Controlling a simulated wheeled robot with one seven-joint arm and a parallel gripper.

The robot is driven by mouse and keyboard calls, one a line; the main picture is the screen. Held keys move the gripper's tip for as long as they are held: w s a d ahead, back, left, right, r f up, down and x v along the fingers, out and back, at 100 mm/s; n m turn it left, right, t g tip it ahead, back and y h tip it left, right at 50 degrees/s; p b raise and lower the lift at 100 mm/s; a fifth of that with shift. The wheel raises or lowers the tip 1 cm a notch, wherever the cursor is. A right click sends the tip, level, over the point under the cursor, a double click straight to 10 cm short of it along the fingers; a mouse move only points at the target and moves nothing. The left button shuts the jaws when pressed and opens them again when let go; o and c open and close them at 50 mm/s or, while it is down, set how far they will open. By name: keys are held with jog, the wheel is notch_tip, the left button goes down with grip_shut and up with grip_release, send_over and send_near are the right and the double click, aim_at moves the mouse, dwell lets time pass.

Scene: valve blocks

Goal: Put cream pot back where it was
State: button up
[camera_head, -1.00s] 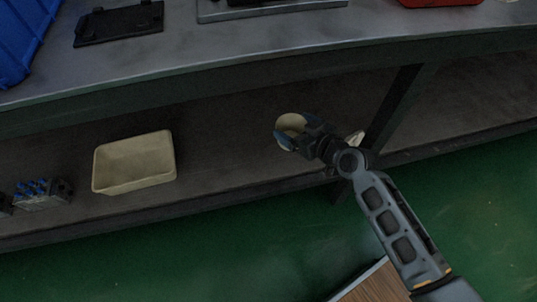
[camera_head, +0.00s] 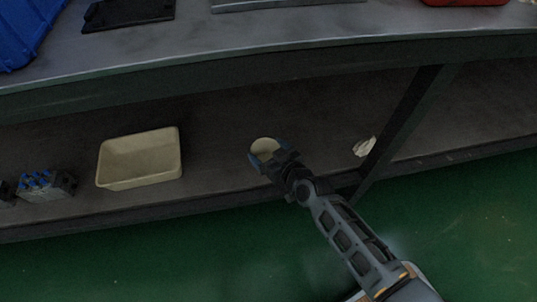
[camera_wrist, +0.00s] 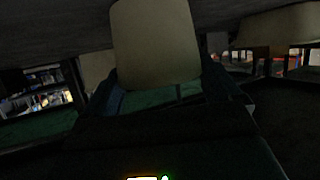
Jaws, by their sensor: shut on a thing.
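The cream pot (camera_head: 264,146) is at the lower shelf, right of the cream tray, in the head view. My gripper (camera_head: 266,158) is shut on it, with dark blue fingers at its sides. In the wrist view the pot (camera_wrist: 155,45) fills the upper middle, between the fingers of my gripper (camera_wrist: 160,95). I cannot tell whether the pot's base touches the shelf.
A cream tray (camera_head: 141,170) and a valve block with blue tops (camera_head: 46,184) stand on the lower shelf (camera_head: 225,180) to the left. A crumpled white thing (camera_head: 364,147) lies by the table leg (camera_head: 402,125) at right. The upper tabletop (camera_head: 200,45) overhangs the shelf.

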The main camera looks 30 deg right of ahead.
jog(key=shift+f, duration=0.15)
jog(key=o, duration=0.7)
jog(key=shift+o, duration=0.2)
jog(key=shift+s+r, duration=0.15)
jog(key=shift+r, duration=0.15)
jog(key=a+p+v, duration=0.1)
jog(key=p+v, duration=0.2)
jog(key=v, duration=0.8)
jog(key=shift+s+d+p, duration=0.35)
jog(key=shift+d, duration=0.15)
